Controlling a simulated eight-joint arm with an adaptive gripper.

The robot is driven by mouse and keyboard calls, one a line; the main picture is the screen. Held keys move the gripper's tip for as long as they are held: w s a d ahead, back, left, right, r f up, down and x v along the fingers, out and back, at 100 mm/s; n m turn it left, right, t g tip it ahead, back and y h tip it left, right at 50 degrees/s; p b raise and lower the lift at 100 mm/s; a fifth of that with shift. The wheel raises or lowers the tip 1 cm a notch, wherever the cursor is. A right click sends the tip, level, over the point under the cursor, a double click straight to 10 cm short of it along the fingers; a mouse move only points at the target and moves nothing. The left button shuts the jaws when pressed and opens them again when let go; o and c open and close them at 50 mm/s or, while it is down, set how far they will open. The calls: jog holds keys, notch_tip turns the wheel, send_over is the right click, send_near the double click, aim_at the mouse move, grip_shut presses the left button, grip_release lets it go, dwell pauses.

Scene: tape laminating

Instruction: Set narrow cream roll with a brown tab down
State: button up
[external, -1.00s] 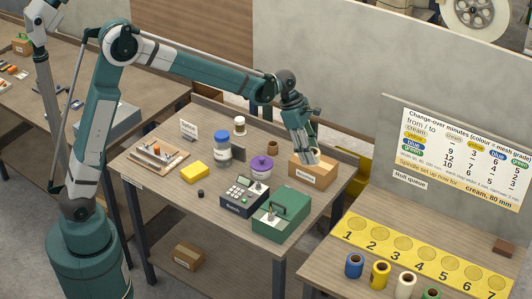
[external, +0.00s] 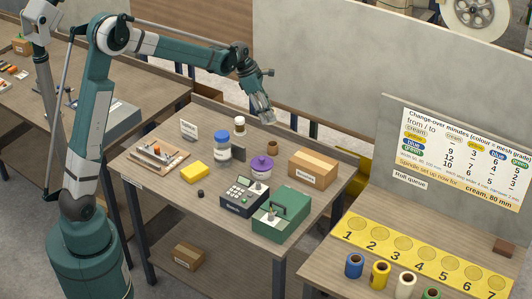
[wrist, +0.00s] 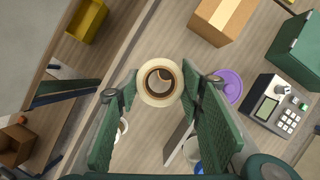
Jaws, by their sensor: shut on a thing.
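The narrow cream roll (wrist: 158,101) sits between my fingertips in the wrist view, its round face toward the camera. Brown shows inside its ring; I cannot tell whether this is the tab, the core or something below. My gripper (wrist: 162,85) is shut on the roll, a green finger at each side. In the external view my gripper (external: 265,116) hangs above the back of the middle table (external: 185,225), clear of its top. The roll is hard to make out there.

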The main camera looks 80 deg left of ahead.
jog(key=s+a+f+n+y, duration=0.2)
jog(key=s+a+n, duration=0.3)
jog(key=s+a, duration=2.2)
jog(key=shift+a+f, duration=0.65)
jog(key=shift+a, duration=0.3)
jog(key=shift+f, duration=0.35)
jog(key=shift+c, duration=0.2)
jog(key=shift+f, duration=0.5)
jog(key=shift+f+b, duration=0.65)
jog(key=shift+f, duration=2.45)
jog(key=shift+f+b, duration=0.3)
jog(key=shift+f, duration=1.6)
